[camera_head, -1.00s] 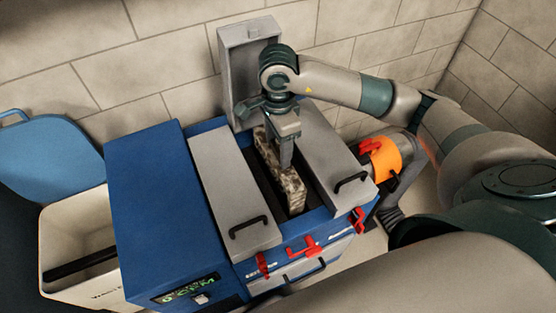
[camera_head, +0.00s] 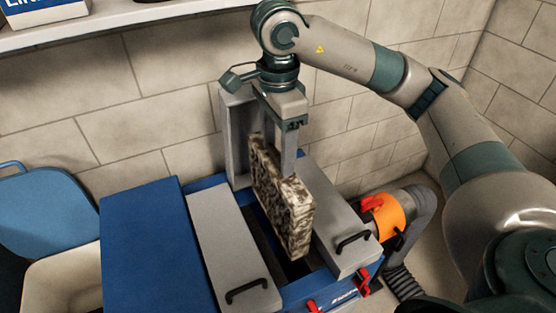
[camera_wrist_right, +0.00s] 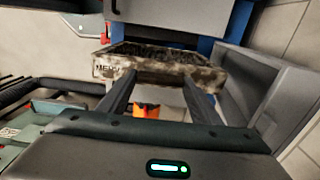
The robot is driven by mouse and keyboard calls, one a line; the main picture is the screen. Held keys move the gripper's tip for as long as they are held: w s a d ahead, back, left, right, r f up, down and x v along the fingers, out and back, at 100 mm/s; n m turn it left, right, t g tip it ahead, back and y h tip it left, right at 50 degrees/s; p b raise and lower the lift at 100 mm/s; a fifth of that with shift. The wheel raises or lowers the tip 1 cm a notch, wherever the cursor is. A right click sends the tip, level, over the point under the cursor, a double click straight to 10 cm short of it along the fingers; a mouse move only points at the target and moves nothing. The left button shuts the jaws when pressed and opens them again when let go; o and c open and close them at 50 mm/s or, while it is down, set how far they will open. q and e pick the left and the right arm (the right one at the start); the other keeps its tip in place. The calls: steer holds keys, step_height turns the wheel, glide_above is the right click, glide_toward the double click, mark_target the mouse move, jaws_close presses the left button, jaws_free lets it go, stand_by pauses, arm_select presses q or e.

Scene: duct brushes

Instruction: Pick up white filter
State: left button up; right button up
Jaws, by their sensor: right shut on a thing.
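The filter (camera_head: 282,205) is a flat panel with a pale edge, mottled brown with dirt. It hangs upright above the open slot (camera_head: 268,245) of the blue machine, its lower end close to the opening. My right gripper (camera_head: 272,160) is shut on the filter's upper edge. In the right wrist view the filter (camera_wrist_right: 165,62) spans across the fingertips of my right gripper (camera_wrist_right: 157,80). Part of the filter is hidden behind a finger in the head view. My left gripper is not in view.
The blue machine (camera_head: 145,250) has grey panels with black handles on both sides of the slot. An upright grey lid (camera_head: 236,135) stands behind it. An orange-collared hose (camera_head: 388,215) is at right. An open white bin (camera_head: 65,285) with a blue lid (camera_head: 45,215) is at left.

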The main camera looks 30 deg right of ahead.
steer(key=shift+r, duration=0.4)
stand_by(0.3)
steer(key=shift+r, duration=0.15)
